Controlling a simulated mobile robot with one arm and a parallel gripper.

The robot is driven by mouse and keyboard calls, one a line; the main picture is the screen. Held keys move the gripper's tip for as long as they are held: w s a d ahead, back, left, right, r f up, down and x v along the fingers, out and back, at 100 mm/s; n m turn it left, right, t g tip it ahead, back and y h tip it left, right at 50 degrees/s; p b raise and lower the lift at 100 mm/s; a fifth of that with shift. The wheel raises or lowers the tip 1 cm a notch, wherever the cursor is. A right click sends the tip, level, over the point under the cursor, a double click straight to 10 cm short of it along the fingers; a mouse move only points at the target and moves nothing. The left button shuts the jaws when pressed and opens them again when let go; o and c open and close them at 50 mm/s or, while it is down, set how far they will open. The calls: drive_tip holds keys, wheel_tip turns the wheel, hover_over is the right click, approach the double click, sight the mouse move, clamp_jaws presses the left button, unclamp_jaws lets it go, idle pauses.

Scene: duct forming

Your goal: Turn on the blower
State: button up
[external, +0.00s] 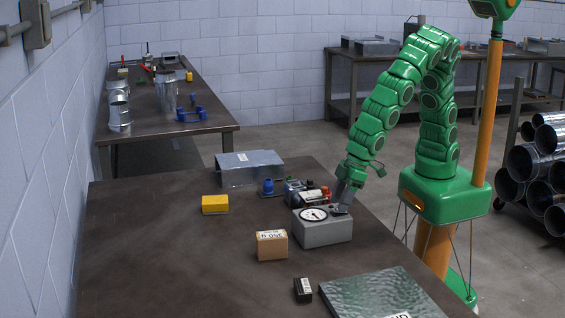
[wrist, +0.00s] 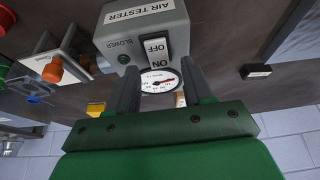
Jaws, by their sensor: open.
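The air tester (external: 323,232) is a grey box with a round white gauge on the near table, in the external view. The wrist view shows its "AIR TESTER" label (wrist: 140,11), the word "BLOWER", a dark green round lamp or button (wrist: 124,59), and a white rocker switch (wrist: 156,50) marked OFF and ON. The gauge (wrist: 159,80) shows between my fingers. My gripper (wrist: 160,68) is open and empty, with its fingertips either side of the ON end of the switch. In the external view my gripper (external: 343,203) is over the box's back right side. Contact cannot be told.
A yellow block (external: 215,205), a cardboard box (external: 272,245), a small black box (external: 302,290) and a metal sheet (external: 385,295) lie on the table. The table's left front is clear.

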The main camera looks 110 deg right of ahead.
drive_tip(key=shift+x, duration=0.75)
clamp_jaws()
drive_tip(key=shift+w, duration=0.1)
drive_tip(key=shift+w+a+g, duration=0.1)
drive_tip(key=shift+g, duration=0.3)
drive_tip(key=shift+w+f+g, duration=0.1)
drive_tip(key=shift+w+g, duration=0.05)
drive_tip(key=shift+g, duration=0.65)
drive_tip(key=shift+w+f+g, duration=0.1)
drive_tip(key=shift+g, duration=0.7)
